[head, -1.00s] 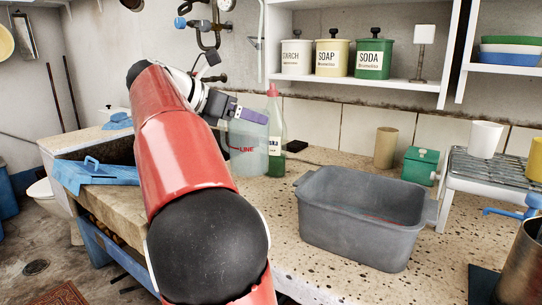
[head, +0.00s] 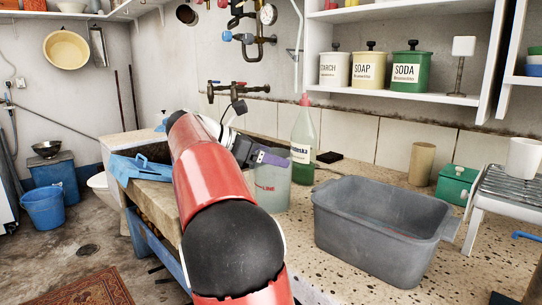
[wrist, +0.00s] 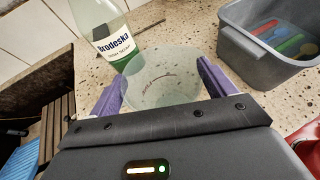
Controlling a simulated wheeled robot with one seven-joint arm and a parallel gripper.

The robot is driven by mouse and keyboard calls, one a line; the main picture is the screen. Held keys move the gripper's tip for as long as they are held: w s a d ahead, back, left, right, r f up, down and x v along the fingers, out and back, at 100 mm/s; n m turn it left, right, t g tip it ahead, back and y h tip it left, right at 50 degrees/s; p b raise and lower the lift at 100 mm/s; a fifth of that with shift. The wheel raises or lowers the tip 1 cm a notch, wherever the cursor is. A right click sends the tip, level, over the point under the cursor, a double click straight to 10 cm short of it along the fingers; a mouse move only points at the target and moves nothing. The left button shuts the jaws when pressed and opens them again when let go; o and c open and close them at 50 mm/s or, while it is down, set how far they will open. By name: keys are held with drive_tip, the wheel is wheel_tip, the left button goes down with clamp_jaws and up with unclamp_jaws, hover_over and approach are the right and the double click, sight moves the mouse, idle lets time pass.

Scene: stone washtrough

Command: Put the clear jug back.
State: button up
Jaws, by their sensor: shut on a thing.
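The clear jug (head: 275,186) is a pale, see-through vessel with a red LINE mark, beside the green bottle. It looks upright, low at the stone counter; I cannot tell whether its base touches the stone. My gripper (head: 271,158) has purple fingers and is shut on the jug near its top. In the wrist view the jug (wrist: 160,88) sits between the two fingers, its open rim facing the camera. My red arm hides part of the counter to its left.
A labelled green bottle (head: 303,148) stands just behind the jug. A grey tub (head: 380,243) with coloured things inside is to the right. A dark block (head: 329,157), tan cylinder (head: 422,164) and green box (head: 456,184) stand behind. A shelf (head: 400,87) holds canisters. Speckled counter (head: 315,262) is bare before the tub.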

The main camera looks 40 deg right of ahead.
drive_tip(key=o, duration=1.7)
drive_tip(key=shift+f, duration=0.1)
